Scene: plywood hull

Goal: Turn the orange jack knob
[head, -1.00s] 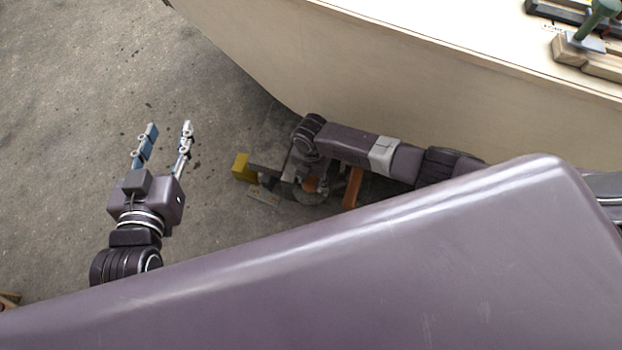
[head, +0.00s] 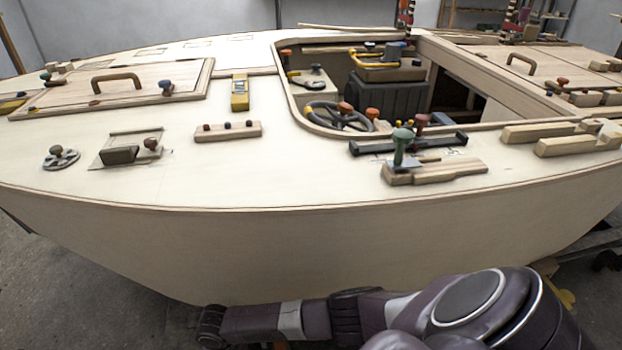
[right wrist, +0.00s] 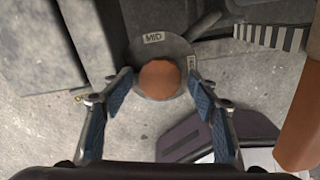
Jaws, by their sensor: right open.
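The orange jack knob (right wrist: 160,79) shows in the right wrist view as a round orange ball over a grey disc (right wrist: 150,45) with a "MID" label. A second label at the disc's right is partly hidden by a finger. My right gripper (right wrist: 158,86) is open, with one blue-padded finger on each side of the knob. Whether the fingers touch it is unclear; a gap shows at least on the left. In the head view the knob is out of sight, and only my right arm shows at the bottom. My left gripper is in no current view.
The plywood hull (head: 270,245) fills the head view, its deck carrying levers, knobs and a handwheel (head: 340,117). In the right wrist view, a grey block (right wrist: 40,45) lies left, a black-and-white striped strip (right wrist: 270,37) upper right, and an orange bar (right wrist: 302,125) at right.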

